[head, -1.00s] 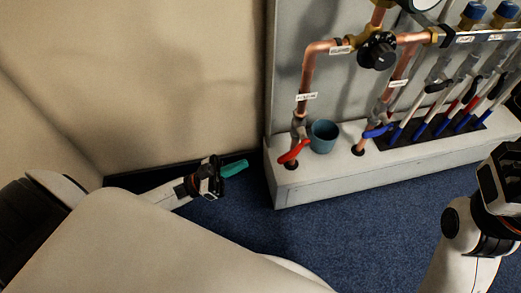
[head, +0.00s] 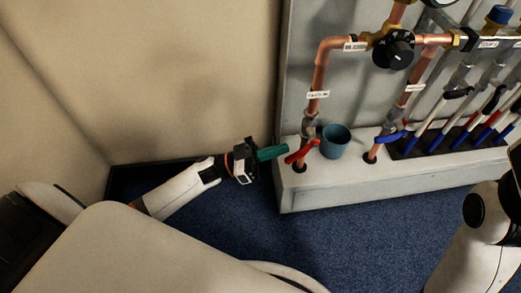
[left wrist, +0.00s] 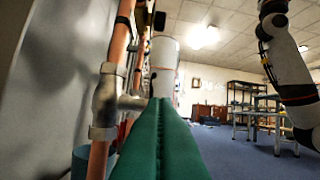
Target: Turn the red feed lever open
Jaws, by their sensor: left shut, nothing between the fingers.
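The red feed lever (head: 302,152) sits low on the left copper pipe, on a valve just above the pale plinth. It slants from the valve down to the left. My left gripper (head: 285,149) has green fingers pressed together and empty. Their tips are right beside the lever's free left end in the head view; I cannot tell whether they touch. In the left wrist view the shut fingers (left wrist: 158,140) point toward the pipework, with a metal valve body (left wrist: 108,100) to their left. I cannot make out the red lever there.
A teal cup (head: 334,141) stands on the plinth (head: 330,190) just right of the lever. A blue lever (head: 391,137) is on the second pipe. Several more levers stand further right. My right arm (head: 480,225) is at the right edge.

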